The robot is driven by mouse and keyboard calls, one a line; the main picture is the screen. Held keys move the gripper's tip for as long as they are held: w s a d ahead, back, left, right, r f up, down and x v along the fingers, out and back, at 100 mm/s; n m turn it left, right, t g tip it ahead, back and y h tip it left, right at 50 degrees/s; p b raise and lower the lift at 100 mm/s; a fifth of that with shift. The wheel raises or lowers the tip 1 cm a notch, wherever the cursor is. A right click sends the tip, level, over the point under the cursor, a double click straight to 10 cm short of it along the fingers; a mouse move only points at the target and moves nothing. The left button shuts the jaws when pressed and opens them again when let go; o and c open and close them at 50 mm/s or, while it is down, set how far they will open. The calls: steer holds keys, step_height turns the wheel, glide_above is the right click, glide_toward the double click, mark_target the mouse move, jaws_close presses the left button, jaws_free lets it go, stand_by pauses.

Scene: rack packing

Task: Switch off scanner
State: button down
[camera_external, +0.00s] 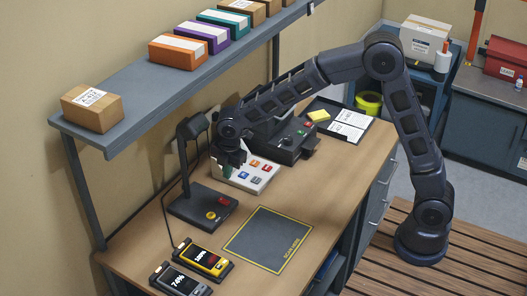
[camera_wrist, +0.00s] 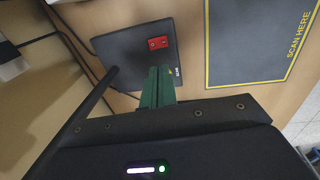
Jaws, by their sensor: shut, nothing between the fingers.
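The scanner is a dark stand with a flat base (camera_external: 188,207), a post and a drooping head (camera_external: 193,126). Its base carries a small red switch (camera_external: 224,201) and a round yellow mark. In the wrist view the base (camera_wrist: 120,48) shows the red switch (camera_wrist: 158,43) near its edge. My gripper (camera_external: 226,172) hangs beside the scanner, at the left end of the button panel. Its green fingers (camera_wrist: 157,70) are together and empty, with tips just below the switch in the wrist view. Contact with the switch cannot be seen. The fingers partly hide the yellow mark.
A button panel (camera_external: 245,177) and dark printer-like device (camera_external: 288,140) stand right of the scanner. A scan mat (camera_external: 268,238) lies in front. Two handheld devices (camera_external: 203,259) (camera_external: 180,280) lie at the front left. A shelf (camera_external: 130,128) with boxes overhangs the bench's back.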

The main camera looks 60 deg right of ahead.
mark_target(221, 200)
steer(key=shift+s+r, duration=0.15)
steer(key=shift+r, duration=1)
steer(key=shift+w+a+r, duration=0.1)
steer(key=shift+w+a, duration=0.1)
steer(key=shift+w, duration=0.5)
steer(key=f, duration=0.4)
steer(key=w+f, duration=0.1)
steer(key=f, duration=0.9)
steer(key=shift+w, duration=0.35)
steer(key=shift+f, duration=0.15)
